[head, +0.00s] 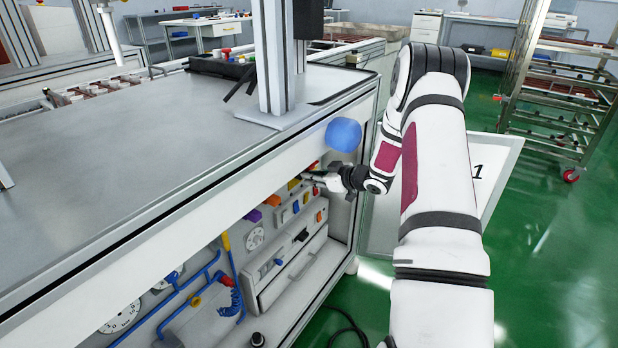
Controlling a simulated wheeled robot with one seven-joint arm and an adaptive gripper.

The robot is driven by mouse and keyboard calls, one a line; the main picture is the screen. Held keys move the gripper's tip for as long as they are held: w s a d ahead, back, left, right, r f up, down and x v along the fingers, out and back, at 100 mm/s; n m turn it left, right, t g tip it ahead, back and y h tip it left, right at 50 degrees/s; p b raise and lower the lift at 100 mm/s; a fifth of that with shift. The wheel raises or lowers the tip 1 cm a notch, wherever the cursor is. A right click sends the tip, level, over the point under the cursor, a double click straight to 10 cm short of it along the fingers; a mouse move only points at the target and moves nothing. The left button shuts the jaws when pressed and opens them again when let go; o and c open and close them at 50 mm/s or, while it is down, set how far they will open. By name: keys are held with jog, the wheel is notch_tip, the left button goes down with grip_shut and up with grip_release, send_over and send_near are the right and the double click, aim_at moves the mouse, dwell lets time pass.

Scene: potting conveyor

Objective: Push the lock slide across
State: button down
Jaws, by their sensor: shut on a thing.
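My gripper (316,178) is at the right end of the open front under the workbench, just below the bench's front edge. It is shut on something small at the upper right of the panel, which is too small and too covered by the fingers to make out. Small red, yellow and orange parts (309,193) sit close around the fingertips on the panel. I cannot tell which of these parts is the lock slide.
A blue rounded object (343,134) is at the bench edge above my gripper. A white panel marked 1 (487,165) stands behind my arm. Blue pipes (190,285), gauges and a grey drawer unit (290,270) fill the bay. A wheeled rack (560,100) stands right; green floor is clear.

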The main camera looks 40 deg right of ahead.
jog(key=shift+w+d, duration=0.15)
jog(key=shift+d, duration=0.25)
jog(key=c, duration=1.5)
grip_release()
jog(key=shift+d, duration=0.1)
jog(key=v, duration=1.2)
